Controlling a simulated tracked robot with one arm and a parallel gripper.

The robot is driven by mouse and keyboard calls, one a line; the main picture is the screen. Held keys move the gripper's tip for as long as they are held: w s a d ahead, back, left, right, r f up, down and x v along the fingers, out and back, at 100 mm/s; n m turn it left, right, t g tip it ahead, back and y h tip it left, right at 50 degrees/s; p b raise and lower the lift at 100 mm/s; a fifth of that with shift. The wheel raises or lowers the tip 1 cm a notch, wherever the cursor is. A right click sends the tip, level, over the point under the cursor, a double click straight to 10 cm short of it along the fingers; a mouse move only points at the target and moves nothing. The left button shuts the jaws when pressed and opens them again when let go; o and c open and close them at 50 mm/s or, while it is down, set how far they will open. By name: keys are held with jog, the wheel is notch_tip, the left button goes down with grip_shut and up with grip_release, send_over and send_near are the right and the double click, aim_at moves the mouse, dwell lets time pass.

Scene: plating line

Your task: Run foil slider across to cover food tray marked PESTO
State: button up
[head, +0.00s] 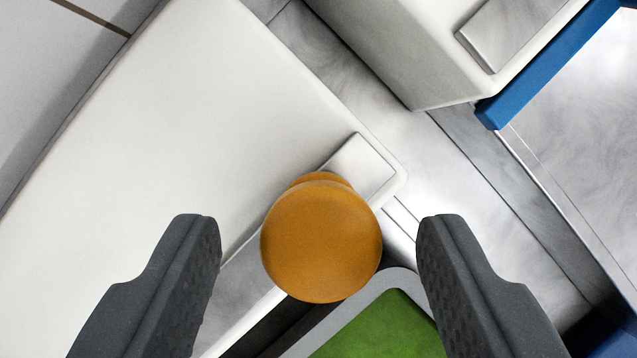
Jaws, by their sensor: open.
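An orange round knob (321,240) stands in the middle of the head view, with a smaller orange neck behind it. It appears to be mounted near a small metal plate (362,168) at the edge of a white block (230,100). My gripper (318,240) is open, with one dark finger on each side of the knob and a gap on both sides. Below the knob, a grey-rimmed tray (403,277) with a green surface shows only in part. I see no PESTO marking and cannot identify the foil.
A second white housing (400,50) with a metal plate stands at the top right, beside a blue bar (550,65). Brushed metal surface (480,200) lies between the white parts. A dark blue part (610,335) shows at the lower right corner.

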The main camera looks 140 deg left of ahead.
jog(key=shift+d+f, duration=0.1)
jog(key=shift+f, duration=0.3)
grip_shut()
